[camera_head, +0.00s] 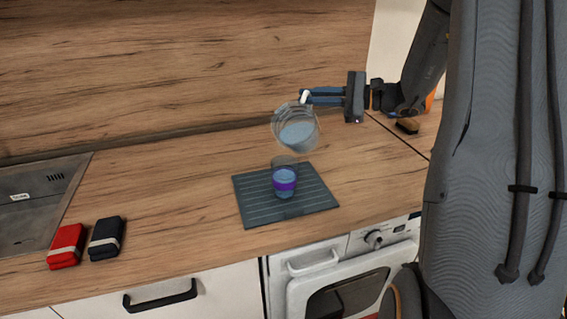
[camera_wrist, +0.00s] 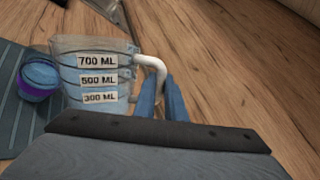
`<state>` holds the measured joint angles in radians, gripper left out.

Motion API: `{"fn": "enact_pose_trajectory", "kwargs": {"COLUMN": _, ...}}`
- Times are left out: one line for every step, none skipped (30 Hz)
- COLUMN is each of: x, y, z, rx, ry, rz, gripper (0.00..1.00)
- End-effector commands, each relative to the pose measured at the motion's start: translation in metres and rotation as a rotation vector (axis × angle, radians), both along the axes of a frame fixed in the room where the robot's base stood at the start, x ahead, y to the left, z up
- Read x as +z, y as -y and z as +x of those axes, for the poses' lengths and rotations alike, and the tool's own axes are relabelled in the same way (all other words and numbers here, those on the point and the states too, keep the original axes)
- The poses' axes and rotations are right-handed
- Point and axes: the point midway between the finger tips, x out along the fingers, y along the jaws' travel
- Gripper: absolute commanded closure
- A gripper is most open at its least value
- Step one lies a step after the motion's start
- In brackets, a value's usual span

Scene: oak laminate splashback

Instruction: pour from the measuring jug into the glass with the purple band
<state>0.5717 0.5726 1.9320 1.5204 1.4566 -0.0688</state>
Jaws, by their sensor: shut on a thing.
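The clear measuring jug (camera_head: 296,132) holds bluish liquid and is tilted in the air, just above and behind the glass with the purple band. My gripper (camera_head: 306,97) is shut on the jug's white handle, on the jug's upper right side. In the wrist view the jug (camera_wrist: 95,75) shows labels 700 ML, 500 ML and 300 ML. The glass with the purple band (camera_head: 284,181) stands upright on a dark ribbed mat (camera_head: 318,200) and has bluish liquid in it. The glass also shows in the wrist view (camera_wrist: 38,78), left of the jug. I cannot make out a falling stream.
A red bundle (camera_head: 66,245) and a dark bundle (camera_head: 106,238), each with a pale band, lie at the counter's front left. A sink (camera_head: 35,205) is at the far left. A brown object (camera_head: 407,126) lies at the right.

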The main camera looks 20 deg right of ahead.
Motion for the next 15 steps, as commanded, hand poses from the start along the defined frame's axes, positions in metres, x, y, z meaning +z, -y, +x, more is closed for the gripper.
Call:
{"fn": "enact_pose_trajectory", "kwargs": {"x": 0.0009, "y": 0.0, "z": 0.0, "rx": 0.0, "ry": 0.003, "rz": -0.001, "gripper": 1.0}}
{"fn": "enact_pose_trajectory", "kwargs": {"x": 0.0011, "y": -0.0001, "z": -0.0001, "rx": 0.0, "ry": 0.004, "rz": -0.002, "gripper": 1.0}}
{"fn": "enact_pose_trajectory", "kwargs": {"x": 0.0012, "y": -0.0001, "z": -0.0001, "rx": -0.001, "ry": 0.005, "rz": -0.004, "gripper": 1.0}}
{"fn": "enact_pose_trajectory", "kwargs": {"x": 0.0012, "y": -0.0001, "z": -0.0002, "rx": 0.0, "ry": 0.007, "rz": -0.005, "gripper": 1.0}}
{"fn": "enact_pose_trajectory", "kwargs": {"x": 0.0013, "y": -0.0002, "z": -0.0003, "rx": -0.001, "ry": 0.007, "rz": -0.006, "gripper": 1.0}}
{"fn": "enact_pose_trajectory", "kwargs": {"x": 0.0015, "y": -0.0002, "z": -0.0004, "rx": -0.001, "ry": 0.009, "rz": -0.007, "gripper": 1.0}}
{"fn": "enact_pose_trajectory", "kwargs": {"x": 0.0016, "y": -0.0002, "z": -0.0005, "rx": -0.001, "ry": 0.01, "rz": -0.007, "gripper": 1.0}}
{"fn": "enact_pose_trajectory", "kwargs": {"x": 0.0016, "y": -0.0002, "z": -0.0006, "rx": -0.002, "ry": 0.011, "rz": -0.009, "gripper": 1.0}}
{"fn": "enact_pose_trajectory", "kwargs": {"x": 0.0018, "y": -0.0002, "z": -0.0006, "rx": -0.002, "ry": 0.013, "rz": -0.01, "gripper": 1.0}}
{"fn": "enact_pose_trajectory", "kwargs": {"x": 0.0019, "y": -0.0001, "z": -0.0007, "rx": -0.002, "ry": 0.013, "rz": -0.011, "gripper": 1.0}}
{"fn": "enact_pose_trajectory", "kwargs": {"x": 0.0019, "y": -0.0002, "z": -0.0007, "rx": -0.002, "ry": 0.015, "rz": -0.012, "gripper": 1.0}}
{"fn": "enact_pose_trajectory", "kwargs": {"x": 0.0021, "y": -0.0002, "z": -0.0009, "rx": -0.002, "ry": 0.016, "rz": -0.014, "gripper": 1.0}}
{"fn": "enact_pose_trajectory", "kwargs": {"x": 0.0022, "y": -0.0002, "z": -0.0009, "rx": -0.002, "ry": 0.017, "rz": -0.015, "gripper": 1.0}}
{"fn": "enact_pose_trajectory", "kwargs": {"x": 0.0023, "y": -0.0003, "z": -0.001, "rx": -0.002, "ry": 0.019, "rz": -0.016, "gripper": 1.0}}
{"fn": "enact_pose_trajectory", "kwargs": {"x": 0.0025, "y": -0.0003, "z": -0.001, "rx": -0.002, "ry": 0.02, "rz": -0.018, "gripper": 1.0}}
